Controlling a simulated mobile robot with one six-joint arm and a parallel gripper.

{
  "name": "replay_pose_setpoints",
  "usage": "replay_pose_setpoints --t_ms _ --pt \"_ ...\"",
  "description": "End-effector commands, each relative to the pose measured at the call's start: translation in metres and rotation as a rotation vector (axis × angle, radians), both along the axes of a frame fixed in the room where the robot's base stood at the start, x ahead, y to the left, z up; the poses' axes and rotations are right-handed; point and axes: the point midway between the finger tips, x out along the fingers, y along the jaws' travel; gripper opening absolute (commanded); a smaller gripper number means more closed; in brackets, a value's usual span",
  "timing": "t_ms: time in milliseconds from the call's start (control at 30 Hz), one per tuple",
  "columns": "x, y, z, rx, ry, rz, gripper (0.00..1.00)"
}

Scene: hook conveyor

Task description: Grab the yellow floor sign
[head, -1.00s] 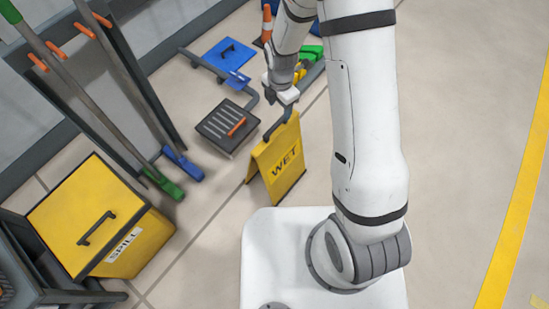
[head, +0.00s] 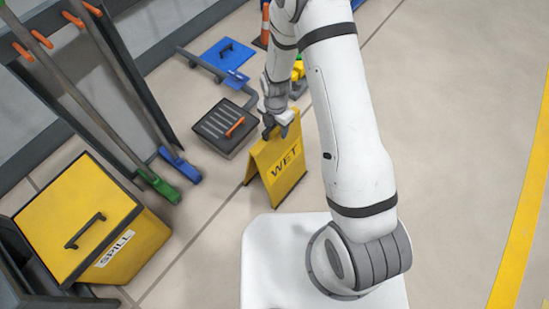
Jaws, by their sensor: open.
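The yellow floor sign (head: 277,172), marked WET, stands upright as a folded A-frame on the floor near the middle of the head view. My gripper (head: 276,132) is directly at the sign's top edge, pointing down, with its dark fingers apart. One finger shows at the upper left of the sign's top and the other near the top edge. I cannot tell whether either finger touches the sign. The gripper and wrist hide part of the floor behind the sign.
A yellow SPILL bin (head: 125,250) stands at the lower left. Green and blue-ended poles (head: 160,187) lean at the left. Floor at right is clear.

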Motion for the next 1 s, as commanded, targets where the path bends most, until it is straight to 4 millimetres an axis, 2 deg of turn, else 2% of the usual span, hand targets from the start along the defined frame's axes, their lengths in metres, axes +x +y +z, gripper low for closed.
replay_pose_setpoints --t_ms 133,800,1000 --pt "0.0001 0.0002 0.0012 0.0 0.0 0.0 0.55" --pt "-0.0001 0.0009 0.0013 0.0 0.0 0.001 0.0" --pt "-0.0002 0.0011 0.0013 0.001 -0.001 0.001 0.0"
